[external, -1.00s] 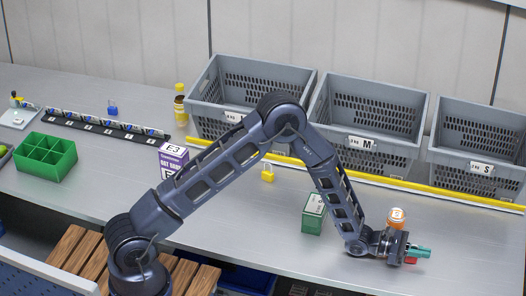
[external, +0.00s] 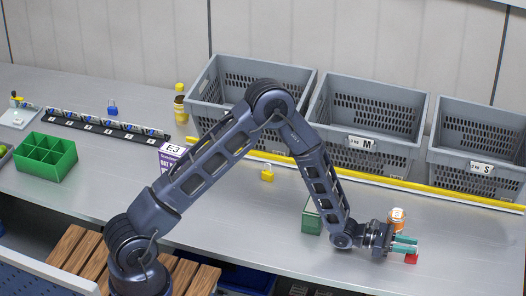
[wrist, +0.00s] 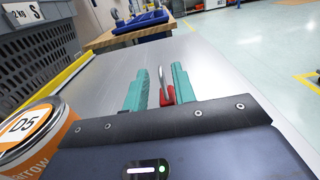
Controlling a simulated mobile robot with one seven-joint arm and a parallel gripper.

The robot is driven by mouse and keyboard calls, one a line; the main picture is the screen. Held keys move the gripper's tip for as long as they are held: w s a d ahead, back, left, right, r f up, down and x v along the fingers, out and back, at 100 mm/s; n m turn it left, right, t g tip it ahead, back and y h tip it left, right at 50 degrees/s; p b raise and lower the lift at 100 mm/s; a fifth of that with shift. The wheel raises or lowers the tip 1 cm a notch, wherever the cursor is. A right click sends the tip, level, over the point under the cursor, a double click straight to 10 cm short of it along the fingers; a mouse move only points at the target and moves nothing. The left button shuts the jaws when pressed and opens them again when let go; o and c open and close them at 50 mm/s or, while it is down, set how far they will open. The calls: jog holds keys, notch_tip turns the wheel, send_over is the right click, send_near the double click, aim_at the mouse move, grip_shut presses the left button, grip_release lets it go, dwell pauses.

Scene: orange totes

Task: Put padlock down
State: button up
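A red padlock (external: 411,259) sits on the grey bench near its front right part. In the wrist view the padlock (wrist: 168,96) stands between the teal fingers, its silver shackle upward, closer to the right finger, with a clear gap on the left. My gripper (external: 404,245) is low over the bench, its two teal fingers spread apart. In the wrist view my gripper (wrist: 160,88) is open around the padlock. The padlock's lower part is hidden by the gripper body.
An orange-and-white can (external: 397,217) stands close behind my gripper; a green box (external: 311,220) stands left of it. Grey totes (external: 365,125) line the back behind a yellow strip. A yellow padlock (external: 267,175) and a green divided tray (external: 45,165) are farther left.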

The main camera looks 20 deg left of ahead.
jog(key=shift+s+r, duration=0.1)
jog(key=shift+r, duration=2.65)
jog(key=shift+r, duration=0.1)
jog(key=w+a+r+m+g+y, duration=0.1)
jog(key=a+r+m+g+y, duration=0.1)
jog(key=a+r+m, duration=0.65)
jog(key=a+r+m+g+y, duration=0.2)
jog(key=a+r+m+y, duration=0.15)
jog(key=a+r, duration=1)
jog(key=s+a+m+t+y, duration=0.2)
jog(key=s+a+t+y, duration=0.1)
jog(key=a, duration=1.4)
jog(key=s+a+r+m+t+y, duration=0.1)
jog(key=s+a+y, duration=0.4)
jog(key=a, duration=1.2)
jog(key=s+a+m+t+y, duration=0.3)
jog(key=s+a+t+y, duration=0.1)
jog(key=a, duration=1.4)
jog(key=shift+r+t, duration=0.3)
jog(key=shift+r, duration=0.1)
jog(key=shift+y, duration=0.25)
